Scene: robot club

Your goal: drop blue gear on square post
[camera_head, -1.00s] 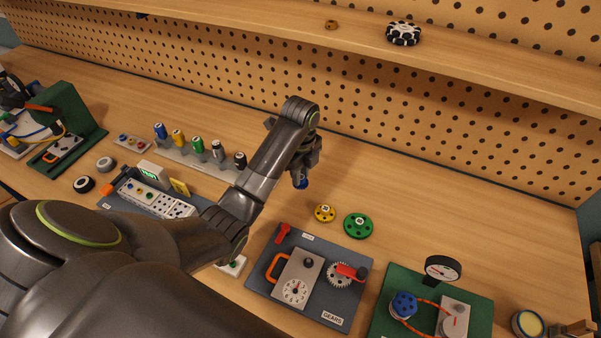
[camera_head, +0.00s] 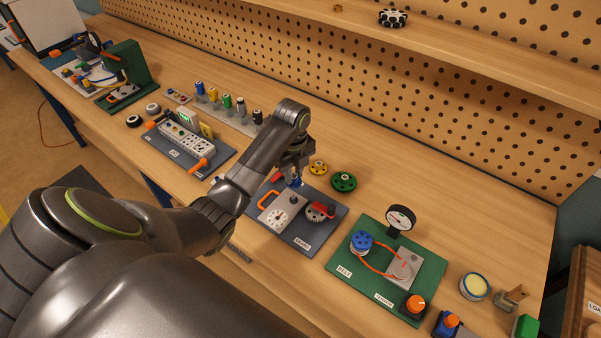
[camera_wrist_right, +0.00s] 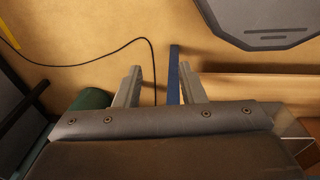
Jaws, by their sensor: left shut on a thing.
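My left gripper (camera_head: 297,172) is shut on the blue gear (camera_head: 296,183), which shows only as a small blue piece under the fingertips in the head view. It is over the far edge of the dark gears board (camera_head: 309,246). The board carries a white dial, an orange handle, a dark knob and a grey gear (camera_head: 318,212) with a red lever. I cannot make out the square post; the gripper covers part of the board's far side. My right gripper (camera_wrist_right: 160,88) is open in the right wrist view, with nothing visibly held.
A yellow gear (camera_head: 318,168) and a green gear (camera_head: 344,182) lie on the bench behind the board. The green belt board (camera_head: 343,257) with a gauge stands to the right. A power-strip board (camera_head: 190,146) is to the left. The shelf (camera_head: 440,52) overhangs the back.

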